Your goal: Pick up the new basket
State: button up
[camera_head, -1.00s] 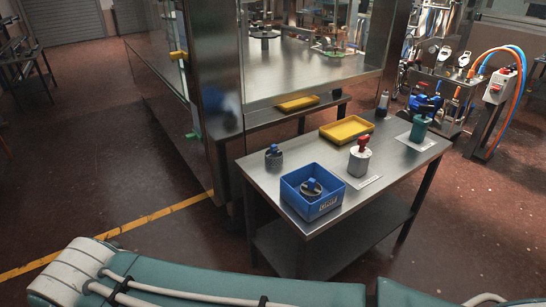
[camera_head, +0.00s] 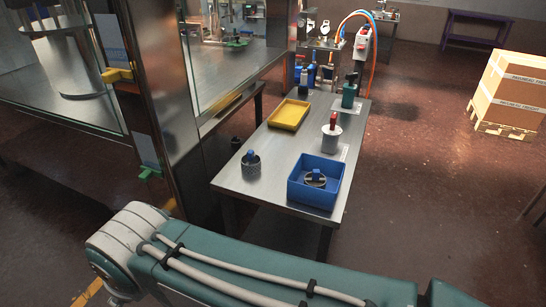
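A metal table (camera_head: 231,182) stands in front of me. A blue open bin (camera_head: 312,194) sits at its near right corner and holds a round metal part with a blue top (camera_head: 315,178). A small grey textured cylinder with a blue top (camera_head: 251,170) stands to the left of the bin. A shallow yellow tray (camera_head: 289,114) lies farther back. I cannot tell which of these is the new basket. My gripper is out of view; only links of my arm cross the bottom of the picture, in front of the table.
A white pot with a red top (camera_head: 330,142) and a green container (camera_head: 348,97) stand along the table's right side. A glass-walled metal machine (camera_head: 165,80) borders the left. Boxes on a pallet (camera_head: 510,90) stand far right. Floor right of the table is open.

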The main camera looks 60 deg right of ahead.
aim_at(251, 163)
jog(key=i+z, duration=0.2)
jog(key=z, duration=0.2)
jog(key=i+z, duration=0.15)
jog(key=z, duration=0.25)
jog(key=i+z, duration=0.2)
jog(key=z, duration=0.2)
jog(key=i+j+z, duration=0.15)
jog(key=z, duration=0.25)
jog(key=i+j+z, duration=0.1)
jog(key=i+z, duration=0.15)
jog(key=z, duration=0.2)
jog(key=i+j+z, duration=0.15)
jog(key=z, duration=0.25)
jog(key=i+j+z, duration=0.25)
jog(key=z, duration=0.2)
